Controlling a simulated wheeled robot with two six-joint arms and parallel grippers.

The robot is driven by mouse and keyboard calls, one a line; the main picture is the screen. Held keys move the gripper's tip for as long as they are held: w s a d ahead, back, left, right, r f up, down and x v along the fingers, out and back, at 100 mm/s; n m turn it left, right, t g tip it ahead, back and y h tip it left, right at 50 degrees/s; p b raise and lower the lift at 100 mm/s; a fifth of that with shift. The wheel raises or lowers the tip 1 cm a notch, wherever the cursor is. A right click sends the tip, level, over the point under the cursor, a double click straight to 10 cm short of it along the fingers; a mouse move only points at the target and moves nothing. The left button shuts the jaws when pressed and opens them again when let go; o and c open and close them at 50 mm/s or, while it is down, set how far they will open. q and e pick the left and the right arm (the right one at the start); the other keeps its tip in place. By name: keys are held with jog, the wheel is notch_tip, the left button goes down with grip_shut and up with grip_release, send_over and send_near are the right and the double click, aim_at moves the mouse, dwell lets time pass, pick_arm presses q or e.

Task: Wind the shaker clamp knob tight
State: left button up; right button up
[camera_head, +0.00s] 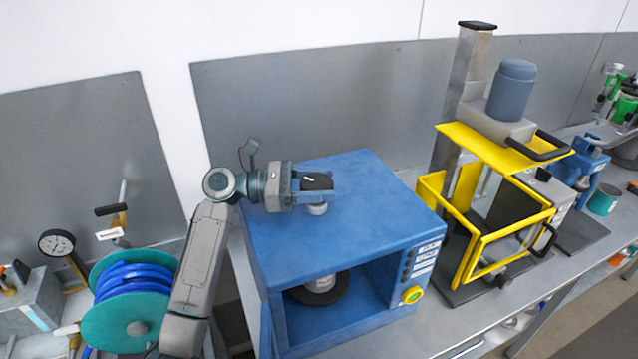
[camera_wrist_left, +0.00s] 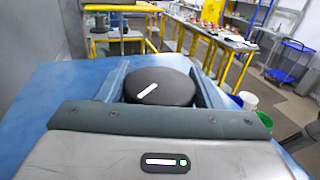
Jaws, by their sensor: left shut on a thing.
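The clamp knob (camera_head: 317,182) is a black round knob with a white mark, on a short pale stem on top of the blue shaker box (camera_head: 370,190). My left gripper (camera_head: 318,187) reaches in from the left and is shut on the knob, one finger on each side. In the left wrist view the knob (camera_wrist_left: 160,87) sits between the two fingers, its white mark slanting up to the right. My right gripper is not in view.
A yellow-framed machine (camera_head: 490,165) with a grey motor stands to the right on the bench. A green reel with blue hose (camera_head: 135,295) and a dial gauge (camera_head: 57,243) are at the left. A yellow button (camera_head: 412,295) is on the box's front panel. The box top around the knob is clear.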

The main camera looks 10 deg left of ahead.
pick_arm(q)
jog(key=shift+m+g, duration=0.6)
jog(key=shift+g, duration=0.3)
jog(key=o, duration=1)
jog(key=shift+c, duration=0.2)
jog(key=a, duration=0.3)
jog(key=s+a, duration=0.1)
jog(key=a, duration=0.6)
jog(key=shift+s+a, duration=0.25)
jog(key=shift+a, duration=0.1)
